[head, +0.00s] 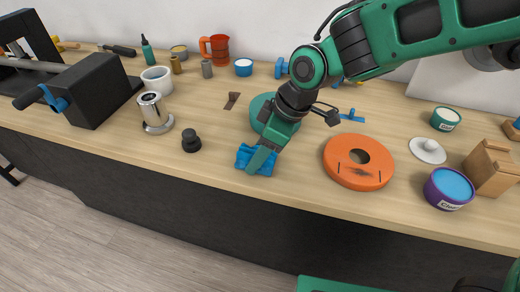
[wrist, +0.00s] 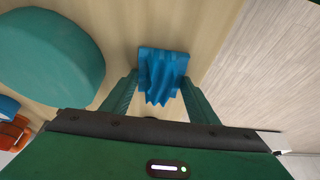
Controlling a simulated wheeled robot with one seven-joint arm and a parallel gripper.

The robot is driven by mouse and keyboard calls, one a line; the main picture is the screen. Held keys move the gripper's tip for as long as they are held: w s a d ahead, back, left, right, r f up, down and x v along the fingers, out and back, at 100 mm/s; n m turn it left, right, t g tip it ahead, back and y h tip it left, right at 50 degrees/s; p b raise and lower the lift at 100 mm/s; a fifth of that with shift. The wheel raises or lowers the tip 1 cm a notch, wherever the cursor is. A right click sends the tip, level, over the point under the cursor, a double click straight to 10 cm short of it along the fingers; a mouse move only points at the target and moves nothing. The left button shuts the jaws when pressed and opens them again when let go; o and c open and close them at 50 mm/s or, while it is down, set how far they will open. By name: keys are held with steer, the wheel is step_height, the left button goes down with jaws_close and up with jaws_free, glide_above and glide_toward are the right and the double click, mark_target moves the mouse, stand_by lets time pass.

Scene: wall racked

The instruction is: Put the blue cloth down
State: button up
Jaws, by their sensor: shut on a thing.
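The blue cloth (head: 246,156) is a small, crumpled, folded piece near the front edge of the wooden bench. My gripper (head: 262,160) is over it and shut on it. In the wrist view the cloth (wrist: 162,72) sits between the ends of the two green fingers of my gripper (wrist: 160,92), its folds bunched. The cloth is at or just above the bench top; I cannot tell whether it touches. Part of it is hidden behind the finger in the head view.
A green round thing (head: 258,107) lies just behind the cloth. An orange disc (head: 337,165) is to the right, and a small black knob-like weight (head: 191,142) to the left. The bench top (head: 225,160) is bare between weight and cloth. The bench's front edge is close.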

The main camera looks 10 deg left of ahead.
steer(key=shift+f, duration=0.1)
steer(key=o, duration=1.1)
steer(key=shift+w, duration=0.1)
steer(key=v, duration=1.2)
